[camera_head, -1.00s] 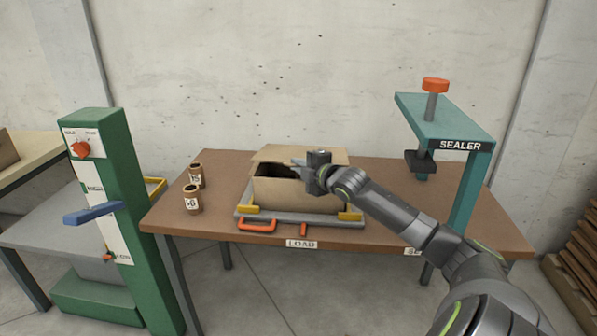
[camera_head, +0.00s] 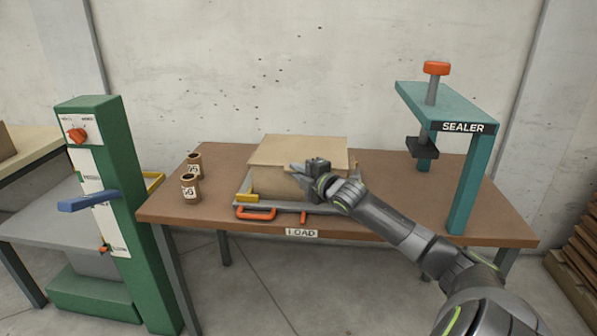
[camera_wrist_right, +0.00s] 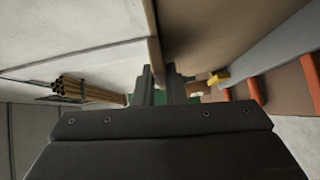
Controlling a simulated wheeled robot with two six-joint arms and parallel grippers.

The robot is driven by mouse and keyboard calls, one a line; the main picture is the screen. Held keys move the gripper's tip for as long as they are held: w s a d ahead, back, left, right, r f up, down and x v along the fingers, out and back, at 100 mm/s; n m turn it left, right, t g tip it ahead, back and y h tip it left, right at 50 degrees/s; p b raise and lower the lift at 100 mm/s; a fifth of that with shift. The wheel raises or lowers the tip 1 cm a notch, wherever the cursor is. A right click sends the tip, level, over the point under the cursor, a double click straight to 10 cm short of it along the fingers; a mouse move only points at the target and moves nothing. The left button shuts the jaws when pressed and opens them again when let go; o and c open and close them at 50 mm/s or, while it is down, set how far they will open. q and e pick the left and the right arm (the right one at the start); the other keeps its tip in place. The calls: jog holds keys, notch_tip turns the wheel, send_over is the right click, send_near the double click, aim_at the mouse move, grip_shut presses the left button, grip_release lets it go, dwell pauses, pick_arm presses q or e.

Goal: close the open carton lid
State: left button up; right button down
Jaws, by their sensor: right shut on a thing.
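The cardboard carton (camera_head: 268,182) sits on the grey tray at the table's LOAD mark. Its lid (camera_head: 303,147) lies nearly flat over the top, and the inside is hidden. My right gripper (camera_head: 294,168) is at the carton's front top edge, right of its middle. It is shut on the lid, whose thin edge (camera_wrist_right: 154,40) runs between the fingers in the right wrist view. I cannot tell whether the lid rests fully on the rim. My left gripper is not in view.
The tray has an orange handle (camera_head: 256,213) and yellow corners (camera_head: 246,198). Two labelled brown cylinders (camera_head: 190,188) stand left of the carton. The teal sealer (camera_head: 462,180) stands at the right, with clear table between. A green machine (camera_head: 115,215) stands left of the table.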

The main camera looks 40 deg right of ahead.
jog(key=shift+f, duration=0.4)
jog(key=c, duration=1.5)
grip_release()
jog(key=shift+d, duration=0.1)
jog(key=shift+r, duration=0.15)
pick_arm(q)
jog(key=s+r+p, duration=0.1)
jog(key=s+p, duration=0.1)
jog(key=p, duration=0.1)
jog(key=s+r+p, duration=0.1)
jog(key=p, duration=0.2)
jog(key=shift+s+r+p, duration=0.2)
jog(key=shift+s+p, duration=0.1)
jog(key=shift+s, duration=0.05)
pick_arm(e)
jog(key=s, duration=0.5)
jog(key=s+a+r, duration=0.1)
jog(key=s, duration=1.1)
jog(key=shift+s+a+r, duration=0.1)
jog(key=shift+a+r, duration=0.05)
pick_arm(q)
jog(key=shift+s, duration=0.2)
